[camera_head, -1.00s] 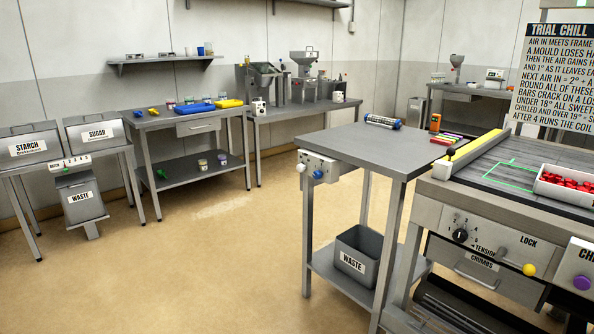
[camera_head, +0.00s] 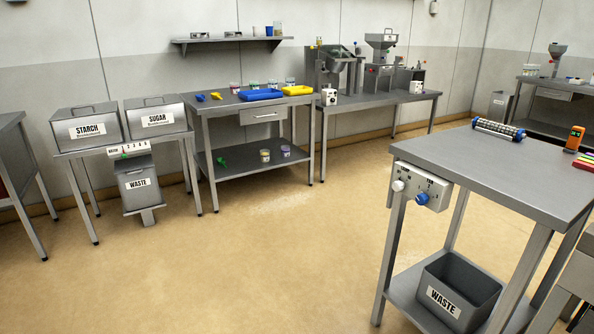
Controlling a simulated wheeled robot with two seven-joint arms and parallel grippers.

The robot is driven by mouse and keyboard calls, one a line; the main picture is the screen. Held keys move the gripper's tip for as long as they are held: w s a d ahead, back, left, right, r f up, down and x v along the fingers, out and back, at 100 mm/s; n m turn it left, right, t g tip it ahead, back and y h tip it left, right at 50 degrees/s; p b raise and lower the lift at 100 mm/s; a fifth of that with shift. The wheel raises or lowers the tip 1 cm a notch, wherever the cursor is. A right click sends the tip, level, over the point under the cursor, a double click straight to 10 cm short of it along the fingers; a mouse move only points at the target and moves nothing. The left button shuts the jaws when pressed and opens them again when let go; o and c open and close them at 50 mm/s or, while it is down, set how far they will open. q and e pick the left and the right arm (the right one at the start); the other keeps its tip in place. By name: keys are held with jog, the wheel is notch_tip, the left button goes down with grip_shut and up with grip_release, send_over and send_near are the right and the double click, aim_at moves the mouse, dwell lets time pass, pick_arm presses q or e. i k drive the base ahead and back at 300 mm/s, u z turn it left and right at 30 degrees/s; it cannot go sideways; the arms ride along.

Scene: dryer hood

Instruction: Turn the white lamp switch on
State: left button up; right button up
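A small grey control box (camera_head: 420,187) is fixed to the left end of the grey steel table on the right, just under its top. It carries a white knob (camera_head: 398,186) on its left and a blue knob (camera_head: 421,198) near its middle. Which of these is the lamp switch, and its setting, I cannot tell; the lettering is too small to read. Neither of my grippers shows in the view.
The steel table (camera_head: 480,165) holds a dark roller and an orange device; a waste bin (camera_head: 459,290) stands on its lower shelf. Starch (camera_head: 87,128) and sugar (camera_head: 156,118) bins stand at left. The tan floor (camera_head: 270,270) between is clear.

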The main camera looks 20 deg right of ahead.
aim_at(398, 186)
jog(key=z, duration=0.15)
jog(key=i, duration=1.55)
jog(key=z, duration=0.9)
jog(key=i, duration=0.2)
jog(key=z, duration=0.15)
